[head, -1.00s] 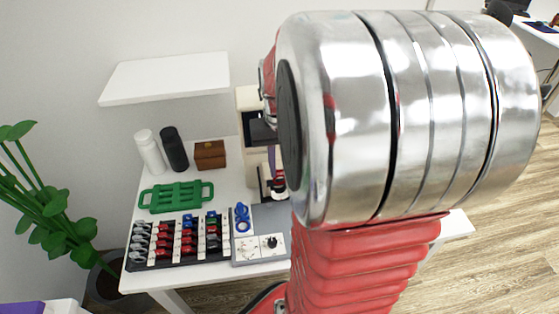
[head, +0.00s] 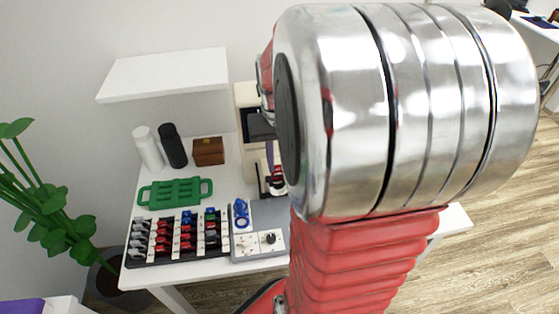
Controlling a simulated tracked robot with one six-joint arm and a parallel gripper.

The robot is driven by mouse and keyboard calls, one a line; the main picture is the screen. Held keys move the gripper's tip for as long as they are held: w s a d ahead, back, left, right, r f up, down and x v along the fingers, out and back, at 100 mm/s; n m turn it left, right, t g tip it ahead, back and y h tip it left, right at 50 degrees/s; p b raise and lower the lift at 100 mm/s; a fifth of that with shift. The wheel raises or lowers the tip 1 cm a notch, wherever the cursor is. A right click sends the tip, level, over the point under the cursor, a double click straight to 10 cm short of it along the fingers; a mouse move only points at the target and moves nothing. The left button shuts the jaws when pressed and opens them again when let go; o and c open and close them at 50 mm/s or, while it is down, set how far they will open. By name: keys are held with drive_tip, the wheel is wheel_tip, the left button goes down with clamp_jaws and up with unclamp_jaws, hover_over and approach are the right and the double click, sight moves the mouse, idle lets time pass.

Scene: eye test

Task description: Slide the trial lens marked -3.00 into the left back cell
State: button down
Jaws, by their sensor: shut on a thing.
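A blue two-ringed piece, seemingly the trial frame (head: 241,222), sits at the right end of the lens tray (head: 182,258). The tray is dark and holds several small lenses in rows with red, blue, green and grey parts. Markings are too small to read, so I cannot pick out the -3.00 lens, and the left back cell cannot be made out. My arm's large silver joint hides much of the scene. A small red and dark part shows just left of this joint, perhaps my gripper's end. Its fingertips and anything between them cannot be made out.
A grey box with dials (head: 259,244) stands right of the tray. Behind are a green handled rack (head: 175,192), a white bottle (head: 148,148), a black bottle (head: 172,146), a brown box (head: 208,152) and a beige machine (head: 245,98). A white shelf (head: 165,75) overhangs the back.

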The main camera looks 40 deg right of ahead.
sight(278, 166)
drive_tip(key=shift+f, duration=1.55)
drive_tip(key=c, duration=1.6)
unclamp_jaws()
drive_tip(key=shift+o, duration=0.2)
drive_tip(key=shift+r, duration=0.1)
wheel_tip(278, 166, up, 14)
drive_tip(key=shift+f, duration=0.25)
